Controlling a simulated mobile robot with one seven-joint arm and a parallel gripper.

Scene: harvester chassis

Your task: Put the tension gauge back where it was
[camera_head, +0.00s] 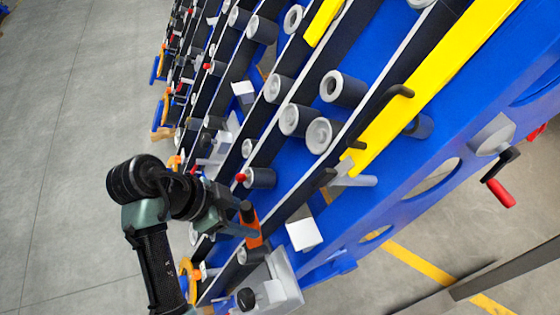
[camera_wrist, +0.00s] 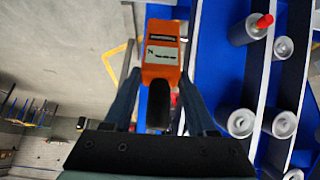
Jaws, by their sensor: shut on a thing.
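In the head view the orange gauge (camera_head: 250,226) shows at the end of my gripper (camera_head: 243,222), close to the lower end of the blue chassis. The arm hides part of it. I cannot tell whether the gauge touches any surface.
The blue chassis (camera_head: 375,205) carries dark rails and several grey rollers (camera_head: 342,88). A white block (camera_head: 304,234) and a grey metal bracket (camera_head: 286,283) are near the gripper. A red-handled crank (camera_head: 500,192) sticks out at right. Open concrete floor (camera_head: 70,130) lies at left.

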